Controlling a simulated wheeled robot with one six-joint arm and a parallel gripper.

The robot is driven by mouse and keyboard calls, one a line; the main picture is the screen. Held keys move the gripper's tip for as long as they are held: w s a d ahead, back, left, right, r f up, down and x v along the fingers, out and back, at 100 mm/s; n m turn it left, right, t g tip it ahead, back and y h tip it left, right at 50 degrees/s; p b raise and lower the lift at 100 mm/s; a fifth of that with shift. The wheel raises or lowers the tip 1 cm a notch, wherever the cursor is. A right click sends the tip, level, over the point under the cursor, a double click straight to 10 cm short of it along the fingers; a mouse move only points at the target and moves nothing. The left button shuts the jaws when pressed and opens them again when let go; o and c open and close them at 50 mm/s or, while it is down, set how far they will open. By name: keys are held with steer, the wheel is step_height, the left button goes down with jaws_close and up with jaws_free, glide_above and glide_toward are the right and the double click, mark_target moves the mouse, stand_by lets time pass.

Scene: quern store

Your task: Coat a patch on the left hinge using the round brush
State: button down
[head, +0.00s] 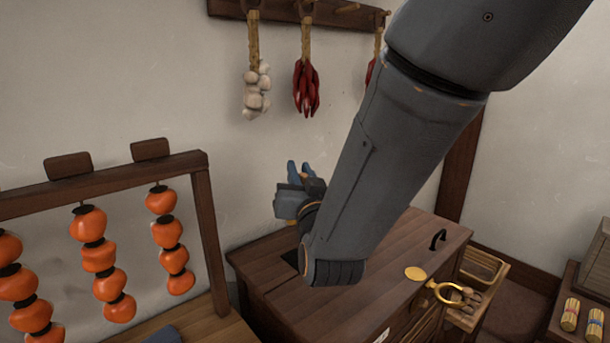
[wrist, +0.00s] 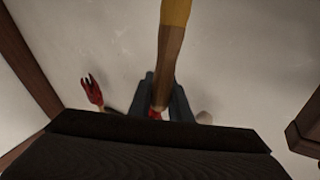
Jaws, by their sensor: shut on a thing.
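My gripper (head: 303,170) is raised above the back of the wooden chest (head: 350,246), near the wall. In the wrist view my gripper (wrist: 164,92) is shut on a long brown and yellow stick-like thing (wrist: 172,45), which looks like the round brush. Its brown part lies between the fingers. I cannot make out its bristles. A dark patch (head: 291,259) shows on the chest top, partly behind my arm; I cannot tell whether it is the left hinge. No hinge shows clearly.
A frame with strung orange fruit (head: 98,257) stands at left. Garlic (head: 257,91) and red chillies (head: 306,90) hang from a wall rack (head: 285,10). Straw-coloured bundles (head: 570,314) stand at right.

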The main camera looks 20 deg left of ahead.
steer(key=w+a+f+n+g+p, duration=0.1)
steer(key=w+a+f+n+p, duration=0.1)
steer(key=w+f+p, duration=0.2)
steer(key=shift+w+f+n+h+p, duration=0.15)
steer(key=shift+w+n+h+p, duration=0.15)
steer(key=shift+w+p, duration=0.1)
stand_by(0.6)
steer(key=shift+s, duration=0.1)
